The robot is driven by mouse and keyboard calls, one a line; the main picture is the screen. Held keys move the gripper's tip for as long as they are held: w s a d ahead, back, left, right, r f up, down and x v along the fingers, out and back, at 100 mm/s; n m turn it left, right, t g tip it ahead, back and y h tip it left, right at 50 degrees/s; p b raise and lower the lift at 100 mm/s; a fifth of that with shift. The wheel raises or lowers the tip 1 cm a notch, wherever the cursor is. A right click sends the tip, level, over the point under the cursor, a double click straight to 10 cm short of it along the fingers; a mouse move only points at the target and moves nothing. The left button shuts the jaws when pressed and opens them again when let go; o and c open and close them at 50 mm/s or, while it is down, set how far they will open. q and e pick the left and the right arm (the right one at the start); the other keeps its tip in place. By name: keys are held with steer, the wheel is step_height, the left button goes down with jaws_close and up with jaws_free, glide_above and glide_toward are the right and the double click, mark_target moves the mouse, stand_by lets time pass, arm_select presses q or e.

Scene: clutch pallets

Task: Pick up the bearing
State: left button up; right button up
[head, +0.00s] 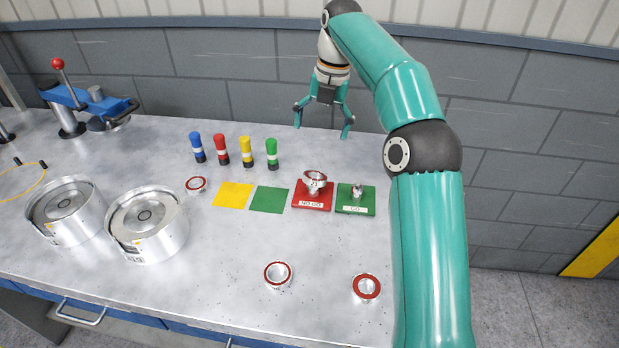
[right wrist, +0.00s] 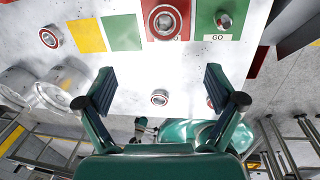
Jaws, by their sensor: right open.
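Several silver bearings with red rings show in the head view. One bearing (head: 278,274) lies at the front of the bench, and another bearing (head: 366,287) lies to its right. A third bearing (head: 195,184) lies left of the yellow square. One more bearing (head: 316,177) sits on the red NO GO block. My right gripper (head: 323,116) is open and empty, high beyond the blocks near the wall. In the right wrist view, the front bearing (right wrist: 159,97) shows between the open fingers, well beyond them. The bearing to its right is mostly hidden by a finger. My left gripper is not seen.
A green GO block (head: 355,208) with a metal plug stands beside the red NO GO block (head: 311,205). Yellow (head: 233,194) and green (head: 269,199) squares, several coloured posts, two round metal housings (head: 147,225) and a blue press (head: 85,100) share the bench. The front middle is mostly clear.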

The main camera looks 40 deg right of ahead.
step_height(320, 180, down, 8)
steer(key=shift+f+b, duration=0.2)
steer(key=shift+b, duration=0.7)
steer(key=shift+w+a+f, duration=0.1)
steer(key=shift+w+f, duration=0.1)
steer(key=shift+f, duration=0.8)
steer(key=shift+w+a+f, duration=0.1)
steer(key=shift+w+f, duration=0.05)
steer(key=shift+f, duration=0.9)
steer(key=shift+w+f, duration=0.2)
steer(key=shift+f, duration=0.8)
steer(key=c, duration=1.5)
steer(key=shift+c, duration=0.2)
steer(key=shift+r, duration=0.1)
steer(key=shift+r, duration=0.6)
step_height(320, 180, up, 8)
steer(key=p, duration=0.2)
step_height(320, 180, up, 11)
steer(key=p, duration=0.5)
glide_above(315, 177)
steer(key=shift+s+a+f, duration=0.1)
steer(key=shift+f, duration=0.1)
